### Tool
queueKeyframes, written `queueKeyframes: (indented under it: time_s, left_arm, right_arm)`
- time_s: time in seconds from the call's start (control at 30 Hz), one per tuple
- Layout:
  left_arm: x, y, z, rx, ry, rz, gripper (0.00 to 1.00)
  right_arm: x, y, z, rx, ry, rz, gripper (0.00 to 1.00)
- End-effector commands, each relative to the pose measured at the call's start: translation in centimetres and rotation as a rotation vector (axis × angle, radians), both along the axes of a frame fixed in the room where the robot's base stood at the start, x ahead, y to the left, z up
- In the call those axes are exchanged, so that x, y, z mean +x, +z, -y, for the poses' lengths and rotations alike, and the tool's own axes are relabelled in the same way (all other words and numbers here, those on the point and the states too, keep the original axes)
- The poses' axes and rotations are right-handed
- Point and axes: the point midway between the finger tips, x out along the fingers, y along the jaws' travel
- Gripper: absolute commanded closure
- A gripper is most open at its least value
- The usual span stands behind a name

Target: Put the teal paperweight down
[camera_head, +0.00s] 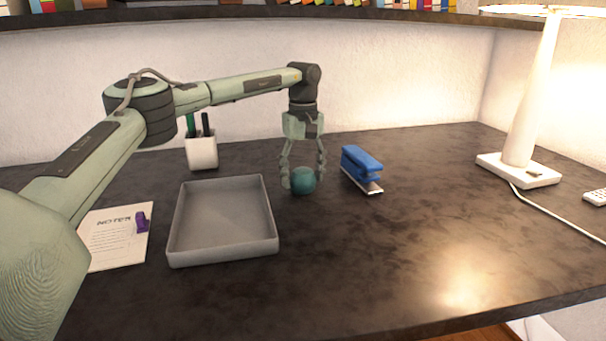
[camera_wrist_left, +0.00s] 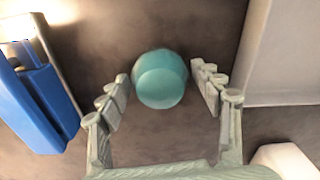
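The teal paperweight (camera_head: 304,181) is a round, glossy piece on the dark desk (camera_head: 400,240), between the grey tray and the blue stapler. My left gripper (camera_head: 303,184) points down over it, with a finger on either side. In the left wrist view the paperweight (camera_wrist_left: 160,80) sits between the fingertips (camera_wrist_left: 160,82), with a visible gap on both sides. The left gripper is open and does not grip it. The paperweight appears to rest on the desk. My right gripper is in neither view.
A grey tray (camera_head: 224,254) lies left of the paperweight, a blue stapler (camera_head: 361,162) right of it. A white pen cup (camera_head: 202,152) stands behind. A notes sheet (camera_head: 112,245) with a purple item (camera_head: 141,222) lies left. A white lamp (camera_head: 518,168) stands right. The desk's front middle is clear.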

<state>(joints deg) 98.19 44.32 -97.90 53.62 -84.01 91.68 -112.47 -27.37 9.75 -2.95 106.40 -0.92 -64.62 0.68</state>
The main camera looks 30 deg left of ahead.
Motion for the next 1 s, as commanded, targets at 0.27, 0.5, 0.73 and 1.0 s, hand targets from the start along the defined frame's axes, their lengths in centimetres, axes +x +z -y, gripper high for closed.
queueKeyframes:
  time_s: [0.27,0.5,0.73,1.0]
  left_arm:
    - [0.0,0.0,0.0,0.0,0.0,0.0,0.24]
    - [0.1,1.6,0.0,-0.001,0.001,0.003,0.24]
    - [0.1,6.4,0.0,-0.001,0.0,0.003,0.24]
    - [0.0,11.1,0.0,-0.001,0.0,0.001,0.24]
  right_arm:
    - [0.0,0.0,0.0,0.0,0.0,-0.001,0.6]
    - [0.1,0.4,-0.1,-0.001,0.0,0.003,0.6]
    - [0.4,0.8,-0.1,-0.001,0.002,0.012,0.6]
    - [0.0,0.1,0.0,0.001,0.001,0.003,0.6]
